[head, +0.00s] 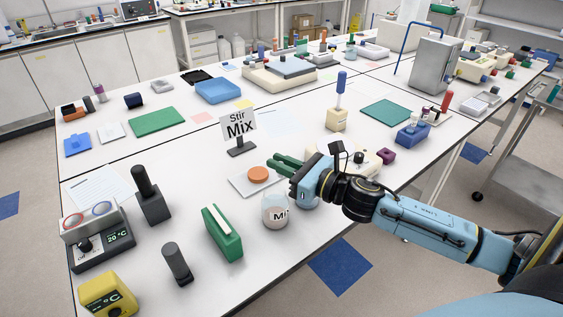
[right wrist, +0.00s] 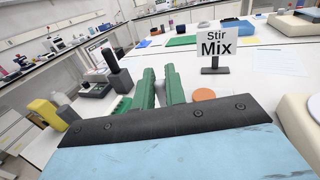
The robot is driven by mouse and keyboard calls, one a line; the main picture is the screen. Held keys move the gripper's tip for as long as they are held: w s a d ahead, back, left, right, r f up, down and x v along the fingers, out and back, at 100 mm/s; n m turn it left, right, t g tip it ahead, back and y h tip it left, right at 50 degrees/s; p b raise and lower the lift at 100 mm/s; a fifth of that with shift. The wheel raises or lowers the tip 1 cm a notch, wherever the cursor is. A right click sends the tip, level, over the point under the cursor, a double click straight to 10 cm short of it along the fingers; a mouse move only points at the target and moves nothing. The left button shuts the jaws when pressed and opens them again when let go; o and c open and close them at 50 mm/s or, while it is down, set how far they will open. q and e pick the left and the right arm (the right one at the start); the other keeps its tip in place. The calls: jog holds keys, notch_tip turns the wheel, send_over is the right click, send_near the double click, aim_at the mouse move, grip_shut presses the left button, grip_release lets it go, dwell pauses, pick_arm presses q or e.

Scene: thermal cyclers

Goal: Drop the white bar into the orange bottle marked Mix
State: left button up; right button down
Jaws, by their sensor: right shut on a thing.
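My right gripper (head: 284,164) reaches in from the right above the table, its green fingers pointing left. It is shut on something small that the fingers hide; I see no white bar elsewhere. In the right wrist view the fingers (right wrist: 161,88) show a narrow gap. A clear, whitish vessel (head: 272,205) with a label starting "M" stands in front and below the fingers, apart from them. It does not look orange. An orange disc (head: 258,174) lies on a white plate (head: 240,184) behind it; the disc also shows in the right wrist view (right wrist: 204,94). My left gripper is out of view.
A "Stir Mix" sign (head: 238,124) stands behind the plate. A green rack (head: 222,234), a black-handled tool (head: 150,198) and a display device (head: 98,240) stand left. The table's front edge is close to the labelled vessel.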

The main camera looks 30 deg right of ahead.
jog(key=c, duration=1.4)
grip_release()
jog(key=shift+o, duration=0.2)
jog(key=shift+s+d, duration=0.2)
jog(key=shift+s, duration=0.3)
jog(key=b+v, duration=0.1)
jog(key=v, duration=1.1)
jog(key=shift+s, duration=0.15)
